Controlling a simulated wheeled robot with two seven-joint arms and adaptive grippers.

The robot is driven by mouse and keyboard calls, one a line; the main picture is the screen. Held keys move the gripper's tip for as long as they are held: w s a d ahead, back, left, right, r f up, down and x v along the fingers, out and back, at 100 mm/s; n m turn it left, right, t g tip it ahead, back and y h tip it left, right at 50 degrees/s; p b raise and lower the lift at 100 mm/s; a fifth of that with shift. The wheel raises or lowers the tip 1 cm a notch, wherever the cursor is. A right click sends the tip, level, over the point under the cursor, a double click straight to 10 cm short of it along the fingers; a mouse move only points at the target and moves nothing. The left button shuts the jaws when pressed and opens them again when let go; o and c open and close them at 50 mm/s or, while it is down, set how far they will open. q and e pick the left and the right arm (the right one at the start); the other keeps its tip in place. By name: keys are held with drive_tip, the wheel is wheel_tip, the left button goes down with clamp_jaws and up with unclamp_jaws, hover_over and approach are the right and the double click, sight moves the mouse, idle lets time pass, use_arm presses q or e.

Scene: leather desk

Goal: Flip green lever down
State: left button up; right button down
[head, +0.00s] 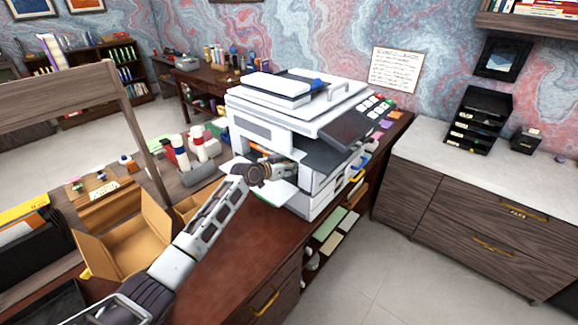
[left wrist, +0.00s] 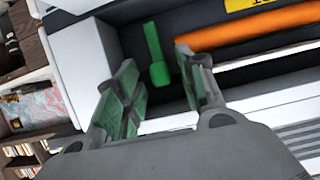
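The green lever (left wrist: 157,56) shows in the left wrist view inside the dark opening of the printer, its narrow stem above and its wider end below. In the head view the white and dark printer (head: 262,131) stands on the desk; I cannot make out the lever there. My left gripper (left wrist: 156,78) is open, its two fingers with green inner pads on either side of the lever in the picture. I cannot tell whether either finger touches it. In the head view my left gripper (head: 278,168) is at the printer's front, partly hidden. My right gripper is not in view.
An orange roller (left wrist: 262,33) lies right of the lever, below a yellow label (left wrist: 245,4). A white printer wall (left wrist: 82,55) stands left of my fingers. An open cardboard box (head: 125,245) and a holder with bottles (head: 203,170) are left of my arm.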

use_arm(q)
clamp_jaws()
idle(0.3)
